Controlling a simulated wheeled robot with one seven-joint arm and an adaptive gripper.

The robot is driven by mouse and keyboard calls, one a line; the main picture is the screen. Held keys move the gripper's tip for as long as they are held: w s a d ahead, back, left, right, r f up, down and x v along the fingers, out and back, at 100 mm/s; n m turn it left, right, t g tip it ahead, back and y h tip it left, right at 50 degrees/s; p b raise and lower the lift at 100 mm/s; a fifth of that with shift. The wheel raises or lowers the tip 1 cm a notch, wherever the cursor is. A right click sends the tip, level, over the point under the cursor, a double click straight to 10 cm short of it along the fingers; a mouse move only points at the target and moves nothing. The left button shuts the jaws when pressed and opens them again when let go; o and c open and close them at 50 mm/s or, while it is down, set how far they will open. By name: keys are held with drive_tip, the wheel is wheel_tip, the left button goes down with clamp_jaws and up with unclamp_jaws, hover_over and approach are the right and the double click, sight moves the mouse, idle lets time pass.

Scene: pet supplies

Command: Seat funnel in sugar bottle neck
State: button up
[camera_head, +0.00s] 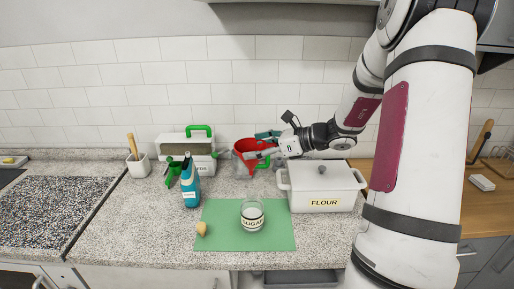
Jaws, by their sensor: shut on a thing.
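The sugar bottle (252,222) is clear glass with a SUGAR label and stands upright on the green mat (222,240). The red funnel (248,147) is behind and above it, wide mouth upward, apart from the bottle. My gripper (268,146) comes in from the right and is shut on the funnel at its right side. The fingers hide part of the funnel, and its lower end is hard to make out against the green and clear shapes behind it. The bottle neck is small in view, and its opening is not clear.
A white FLOUR bin (299,198) stands right of the bottle. A small tan stopper-like piece (201,229) lies on the mat's left part. A blue bottle (190,188), a green scoop (171,174) and a green-handled box (201,161) stand at left. The counter's front left is clear.

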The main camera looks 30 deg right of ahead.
idle(0.4)
drive_tip(key=shift+f+b, duration=0.8)
drive_tip(key=shift+f, duration=2.1)
drive_tip(key=shift+f+b, duration=0.85)
drive_tip(key=shift+f, duration=1.3)
drive_tip(key=o, duration=1.1)
drive_tip(key=shift+s, duration=0.1)
drive_tip(key=v, duration=1.2)
drive_tip(key=shift+r, duration=0.1)
